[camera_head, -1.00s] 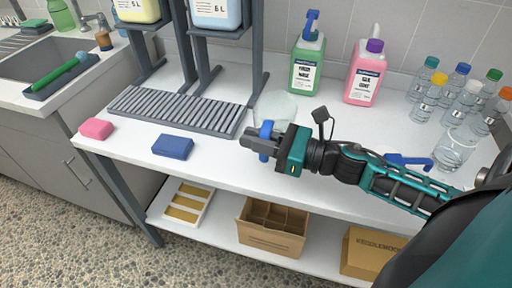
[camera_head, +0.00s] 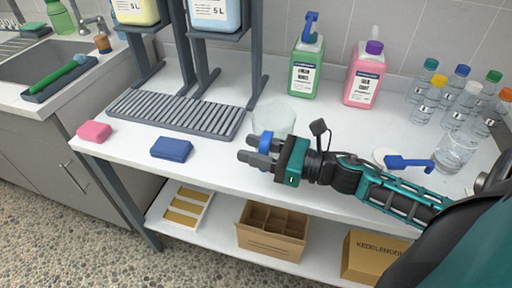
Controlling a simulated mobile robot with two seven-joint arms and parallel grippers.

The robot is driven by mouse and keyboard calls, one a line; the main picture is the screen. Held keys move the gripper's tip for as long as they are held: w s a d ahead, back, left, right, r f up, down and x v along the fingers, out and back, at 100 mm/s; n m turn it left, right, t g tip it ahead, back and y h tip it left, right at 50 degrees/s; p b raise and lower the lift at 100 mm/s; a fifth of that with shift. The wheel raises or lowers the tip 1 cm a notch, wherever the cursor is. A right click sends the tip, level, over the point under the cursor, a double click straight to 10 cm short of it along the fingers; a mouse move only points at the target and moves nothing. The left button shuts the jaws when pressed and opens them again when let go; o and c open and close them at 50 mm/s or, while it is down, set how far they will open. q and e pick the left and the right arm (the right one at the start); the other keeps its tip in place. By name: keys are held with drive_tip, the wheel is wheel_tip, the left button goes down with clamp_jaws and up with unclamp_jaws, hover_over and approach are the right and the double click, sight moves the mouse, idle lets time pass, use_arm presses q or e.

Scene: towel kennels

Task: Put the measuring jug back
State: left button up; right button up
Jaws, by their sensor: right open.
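The measuring jug appears to be the clear, pale vessel (camera_head: 273,116) standing on the white counter, just right of the grey slatted rack. A blue part, seemingly its handle (camera_head: 266,139), shows at my right gripper's fingers. My right gripper (camera_head: 252,155) is open at the front of the jug, its fingers pointing left. The fingers partly hide the blue part and the jug's lower front; I cannot tell whether they touch it. My left gripper is out of view.
The slatted rack (camera_head: 180,114) lies left of the jug, under the stand with large canisters. Green (camera_head: 305,68) and pink (camera_head: 364,78) bottles stand behind. Blue (camera_head: 172,148) and pink (camera_head: 94,131) sponges lie near the front edge.

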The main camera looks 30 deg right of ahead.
drive_tip(key=shift+s+r, duration=0.1)
drive_tip(key=v, duration=1.2)
drive_tip(key=shift+r, duration=0.1)
